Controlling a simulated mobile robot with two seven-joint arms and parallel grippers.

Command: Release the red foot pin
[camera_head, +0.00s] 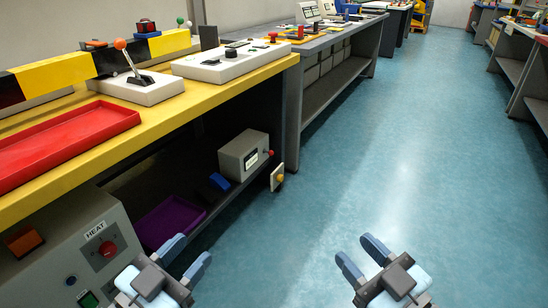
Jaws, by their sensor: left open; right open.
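A small red knob (269,152) sticks out from the right side of a grey box (243,156) on the lower shelf under the yellow bench. It may be the red foot pin, but I cannot tell for sure. Below it, a yellow knob (280,178) sits on a small pale plate at the shelf's end. My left gripper (187,256) is open and empty at the bottom, nearer the camera than the box and to its left. My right gripper (356,250) is open and empty over the blue floor. Neither gripper touches the knob.
The yellow bench (165,115) carries a red tray (65,143), a lever box (136,88) and a yellow-black bar (60,74). A purple tray (171,222) and a HEAT cabinet (75,262) stand low at left. The blue floor (400,150) is clear.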

